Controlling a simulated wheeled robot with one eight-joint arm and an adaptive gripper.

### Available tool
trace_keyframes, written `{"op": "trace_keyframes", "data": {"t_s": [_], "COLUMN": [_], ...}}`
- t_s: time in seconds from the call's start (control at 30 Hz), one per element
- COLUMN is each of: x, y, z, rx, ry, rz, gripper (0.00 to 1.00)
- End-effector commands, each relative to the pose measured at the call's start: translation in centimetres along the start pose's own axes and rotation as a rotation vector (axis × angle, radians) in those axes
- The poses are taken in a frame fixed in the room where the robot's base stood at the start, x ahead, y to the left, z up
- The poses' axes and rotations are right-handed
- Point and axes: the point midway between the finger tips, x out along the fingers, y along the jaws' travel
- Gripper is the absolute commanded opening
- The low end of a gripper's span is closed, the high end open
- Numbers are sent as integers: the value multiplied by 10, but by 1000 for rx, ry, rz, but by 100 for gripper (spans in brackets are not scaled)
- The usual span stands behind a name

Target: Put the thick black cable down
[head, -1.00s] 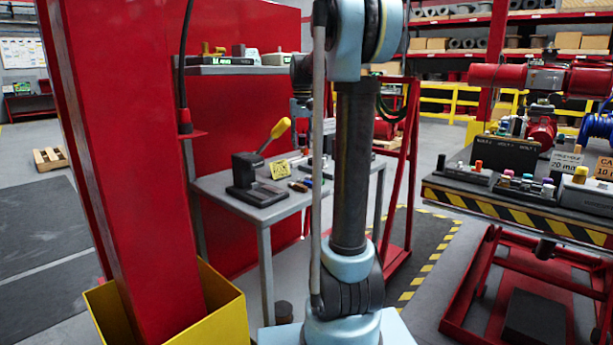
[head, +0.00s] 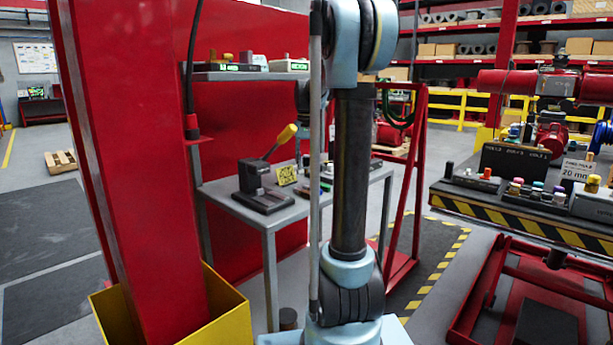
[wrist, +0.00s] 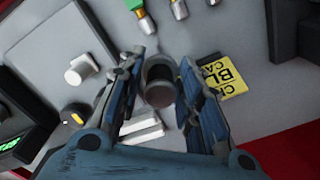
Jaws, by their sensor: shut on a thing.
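In the wrist view my gripper (wrist: 162,68) is shut on a short, thick dark cylinder with a grey rim, seen nearly end-on, which looks like the thick black cable (wrist: 159,94). It is between the two fingers, over a light grey surface. I cannot tell whether it touches that surface. In the head view the gripper and the cable are mostly hidden behind my arm, near the grey bench (head: 243,216).
A yellow sign (wrist: 231,76) lies right of the fingers, and a white block (wrist: 80,70) is to their left. A black press with a yellow handle (head: 262,190) stands on the bench. A striped-edge table (head: 530,222) is at the right.

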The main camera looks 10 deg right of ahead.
Motion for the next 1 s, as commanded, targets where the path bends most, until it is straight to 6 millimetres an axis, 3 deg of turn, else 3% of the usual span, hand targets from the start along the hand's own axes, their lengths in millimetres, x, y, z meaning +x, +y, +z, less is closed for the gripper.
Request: {"op": "trace_keyframes", "data": {"t_s": [0.4,0.77,0.8,0.87,1.0], "x": [41,46,46,46,46], "y": [0,0,-1,-1,-1], "z": [0,0,0,0,0], "rx": [0,-1,-1,-1,-2], "ry": [0,0,0,0,0], "rz": [0,0,0,0,0], "gripper": [5,5,37,50,52]}}
